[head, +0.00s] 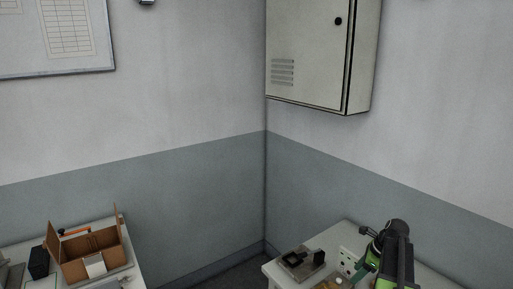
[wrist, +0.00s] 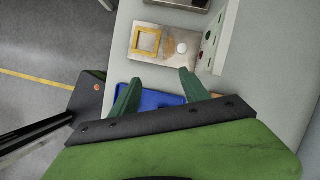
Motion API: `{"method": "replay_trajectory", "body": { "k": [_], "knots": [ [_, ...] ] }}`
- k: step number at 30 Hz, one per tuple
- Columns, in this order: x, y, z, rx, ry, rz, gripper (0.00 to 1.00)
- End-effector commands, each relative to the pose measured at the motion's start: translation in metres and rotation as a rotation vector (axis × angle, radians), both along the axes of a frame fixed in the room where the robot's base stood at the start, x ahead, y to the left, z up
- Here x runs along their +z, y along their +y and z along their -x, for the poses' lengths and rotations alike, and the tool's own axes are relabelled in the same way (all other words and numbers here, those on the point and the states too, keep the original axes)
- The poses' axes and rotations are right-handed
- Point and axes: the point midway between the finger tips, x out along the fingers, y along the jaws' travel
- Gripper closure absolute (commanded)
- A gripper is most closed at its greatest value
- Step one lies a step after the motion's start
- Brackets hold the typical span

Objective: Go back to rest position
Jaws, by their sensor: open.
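My gripper (wrist: 160,77) shows in the wrist view with its two green fingers spread apart and nothing between them. In that view it is over the edge of a light workbench (wrist: 125,45). A blue tray or bin (wrist: 160,99) lies behind the fingers, partly hidden by them and by my gripper body. In the head view my green and black arm (head: 393,250) is at the lower right, above the right bench (head: 343,232). The fingertips are too small there to read clearly.
A metal plate with a yellow square frame (wrist: 147,40) and a pale round knob (wrist: 181,48) lies beyond the fingers, beside a button panel (wrist: 211,40). A black device (head: 300,259) sits on the right bench. An open cardboard box (head: 90,257) stands on the left bench. A wall cabinet (head: 315,55) hangs above.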

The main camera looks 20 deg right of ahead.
Motion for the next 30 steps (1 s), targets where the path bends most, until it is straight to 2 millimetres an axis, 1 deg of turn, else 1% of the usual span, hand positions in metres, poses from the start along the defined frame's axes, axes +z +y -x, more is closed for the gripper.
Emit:
{"method": "replay_trajectory", "body": {
  "k": [1,2,3,5,6,8,9,11,12,14,15,17,18,20,22,25,27,30],
  "knots": [
    [-0.005,0.043,-0.021,0.075,0.005,0.007,0.46],
    [-0.007,0.067,-0.032,0.124,0.008,0.014,0.46],
    [-0.01,0.1,-0.044,0.198,0.012,0.028,0.46],
    [-0.015,0.152,-0.059,0.323,0.013,0.053,0.46],
    [-0.018,0.186,-0.065,0.417,0.011,0.074,0.46],
    [-0.022,0.234,-0.071,0.565,0.005,0.106,0.46],
    [-0.024,0.264,-0.072,0.666,0.001,0.13,0.46],
    [-0.028,0.304,-0.07,0.817,-0.009,0.165,0.46],
    [-0.03,0.329,-0.067,0.918,-0.018,0.188,0.46],
    [-0.033,0.361,-0.06,1.071,-0.031,0.223,0.46],
    [-0.035,0.38,-0.054,1.175,-0.041,0.248,0.46],
    [-0.038,0.407,-0.044,1.342,-0.057,0.285,0.46],
    [-0.04,0.421,-0.036,1.46,-0.069,0.311,0.46],
    [-0.041,0.433,-0.026,1.619,-0.083,0.346,0.46],
    [-0.042,0.435,-0.015,1.781,-0.096,0.382,0.46],
    [-0.042,0.423,-0.005,1.982,-0.11,0.422,0.46],
    [-0.042,0.418,-0.001,2.114,-0.121,0.439,0.46],
    [-0.042,0.414,-0.002,2.268,-0.141,0.453,0.46]
  ]
}}
